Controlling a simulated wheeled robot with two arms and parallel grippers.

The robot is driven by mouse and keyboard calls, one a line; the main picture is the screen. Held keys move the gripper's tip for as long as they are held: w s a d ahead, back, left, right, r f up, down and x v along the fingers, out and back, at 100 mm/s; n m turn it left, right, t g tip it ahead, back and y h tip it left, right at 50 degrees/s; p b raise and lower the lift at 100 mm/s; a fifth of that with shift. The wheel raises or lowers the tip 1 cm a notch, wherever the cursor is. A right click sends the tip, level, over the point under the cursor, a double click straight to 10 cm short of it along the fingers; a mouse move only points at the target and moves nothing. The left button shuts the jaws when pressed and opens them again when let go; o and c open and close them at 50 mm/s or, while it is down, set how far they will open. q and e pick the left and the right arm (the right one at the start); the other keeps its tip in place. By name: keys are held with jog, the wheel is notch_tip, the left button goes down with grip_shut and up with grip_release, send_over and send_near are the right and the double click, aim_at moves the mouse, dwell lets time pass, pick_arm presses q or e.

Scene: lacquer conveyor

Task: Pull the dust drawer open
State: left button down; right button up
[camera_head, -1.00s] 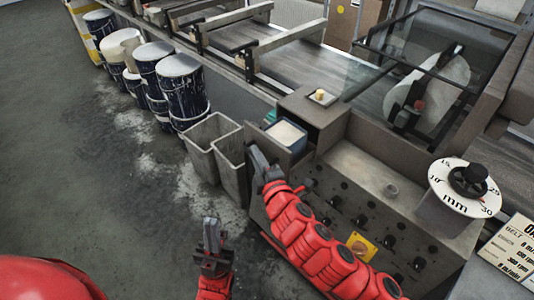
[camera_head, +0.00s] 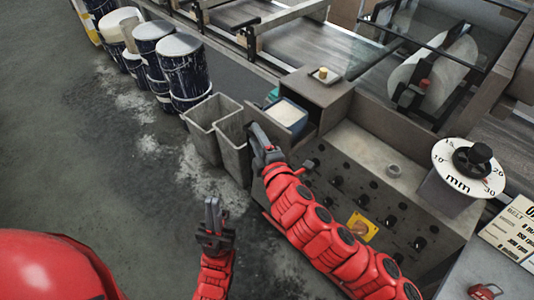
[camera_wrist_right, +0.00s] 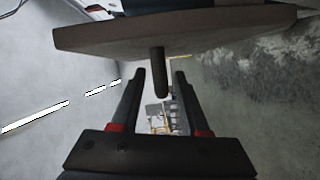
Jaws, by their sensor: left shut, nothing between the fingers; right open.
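The dust drawer (camera_head: 305,134) sticks out of the left side of a small brown cabinet (camera_head: 318,97). A blue bin (camera_head: 286,114) with pale contents shows in it. My right gripper (camera_head: 255,133) is at the drawer's outer end. In the right wrist view the drawer's front board (camera_wrist_right: 190,32) spans the top, and a dark peg-like handle (camera_wrist_right: 159,72) hangs from it. The open fingers of my right gripper (camera_wrist_right: 158,85) stand on either side of the handle, with gaps showing. My left gripper (camera_head: 213,215) is shut and empty, over the floor.
Two grey open bins (camera_head: 212,112) stand on the floor beside the drawer. Paint-streaked drums (camera_head: 183,70) stand further back. A control panel (camera_head: 350,190) with knobs lies under my right forearm, and a round dial (camera_head: 468,168) is at the right. The floor at left is clear.

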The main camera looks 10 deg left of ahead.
jog(key=p+v, duration=1)
jog(key=v, duration=0.7)
jog(key=shift+p, duration=0.35)
